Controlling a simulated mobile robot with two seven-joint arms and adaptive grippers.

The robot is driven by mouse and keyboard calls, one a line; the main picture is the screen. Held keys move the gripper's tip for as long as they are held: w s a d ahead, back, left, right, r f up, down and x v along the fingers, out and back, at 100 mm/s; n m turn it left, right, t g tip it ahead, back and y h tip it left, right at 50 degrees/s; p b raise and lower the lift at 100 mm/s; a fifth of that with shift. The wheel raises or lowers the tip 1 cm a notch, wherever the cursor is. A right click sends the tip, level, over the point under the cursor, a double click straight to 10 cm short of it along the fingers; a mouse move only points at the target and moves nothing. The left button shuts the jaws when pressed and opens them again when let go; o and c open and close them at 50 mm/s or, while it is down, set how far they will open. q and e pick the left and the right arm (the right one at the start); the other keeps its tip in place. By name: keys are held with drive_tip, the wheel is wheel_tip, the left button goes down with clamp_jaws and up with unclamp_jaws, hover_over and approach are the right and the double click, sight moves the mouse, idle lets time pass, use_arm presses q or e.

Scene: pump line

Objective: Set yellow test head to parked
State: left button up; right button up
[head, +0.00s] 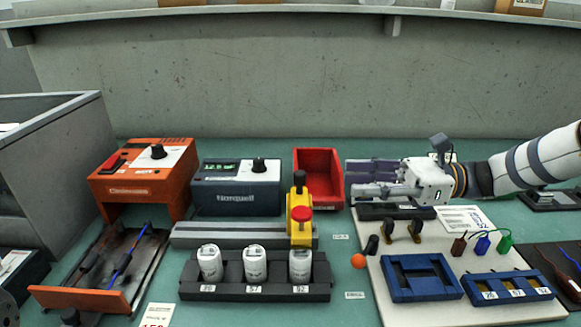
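The yellow test head (299,217) stands upright at the right end of a grey rail (210,236). It has a red knob on its front and a black knob on top. It stands behind the rightmost white bottle in the black rack. My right gripper (350,182) comes in from the right, its fingers pointing left toward the red bin. It is to the right of the test head and apart from it. Its fingers look spread, with nothing seen between them. My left gripper is not in view.
A black rack (215,292) with three white bottles (255,264) is in front of the rail. Behind are an orange device (140,188), a blue-grey Honqwell unit (236,200) and a red bin (331,203). A white board (400,312) with blue trays lies at right.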

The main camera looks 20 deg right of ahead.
sight(300, 183)
drive_tip(key=x, duration=1.1)
drive_tip(key=shift+s+p, duration=0.35)
drive_tip(key=shift+s, duration=0.05)
clamp_jaws()
